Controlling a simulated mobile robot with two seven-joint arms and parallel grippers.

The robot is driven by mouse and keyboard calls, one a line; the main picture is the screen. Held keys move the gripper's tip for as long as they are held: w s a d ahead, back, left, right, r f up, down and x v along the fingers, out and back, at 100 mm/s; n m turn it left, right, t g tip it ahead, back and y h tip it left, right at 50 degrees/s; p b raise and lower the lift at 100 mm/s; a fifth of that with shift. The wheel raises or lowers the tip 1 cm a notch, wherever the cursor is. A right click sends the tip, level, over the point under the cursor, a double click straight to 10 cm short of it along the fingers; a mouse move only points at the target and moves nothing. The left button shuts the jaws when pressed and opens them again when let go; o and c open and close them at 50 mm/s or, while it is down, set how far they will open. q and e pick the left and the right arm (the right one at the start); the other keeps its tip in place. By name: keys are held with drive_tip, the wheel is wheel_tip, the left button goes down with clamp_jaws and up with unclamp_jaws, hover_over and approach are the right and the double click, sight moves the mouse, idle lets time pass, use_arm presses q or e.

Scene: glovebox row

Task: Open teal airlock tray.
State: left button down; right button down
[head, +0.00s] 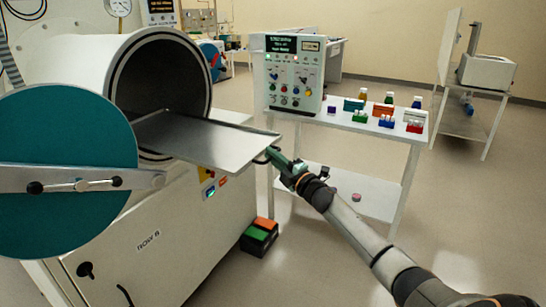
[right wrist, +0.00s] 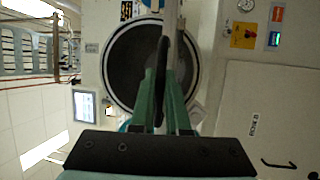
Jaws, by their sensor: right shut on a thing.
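The metal airlock tray (head: 200,142) sticks out of the round airlock opening (head: 165,85), with its inner end inside the tube. The teal round door (head: 65,165) stands swung open at the left, with a metal bar across it. My right gripper (head: 270,155) is shut on the tray's handle at the outer end, at the tray's right edge in the head view. In the right wrist view the green fingers (right wrist: 165,95) close around a dark upright edge in front of the round opening (right wrist: 135,65). My left gripper is not in view.
A white cart (head: 385,133) with a control panel (head: 292,75) and several coloured racks and bottles stands right of the tray. A black box with orange and green tops (head: 259,237) is on the floor below. Open floor lies at the right.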

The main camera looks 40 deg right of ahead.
drive_tip(key=shift+s+f, duration=0.1)
idle(0.4)
drive_tip(key=c, duration=0.9)
unclamp_jaws()
drive_tip(key=shift+s, duration=0.1)
drive_tip(key=shift+s, duration=0.1)
drive_tip(key=s+f, duration=0.2)
drive_tip(key=s, duration=1)
drive_tip(key=shift+s, duration=0.1)
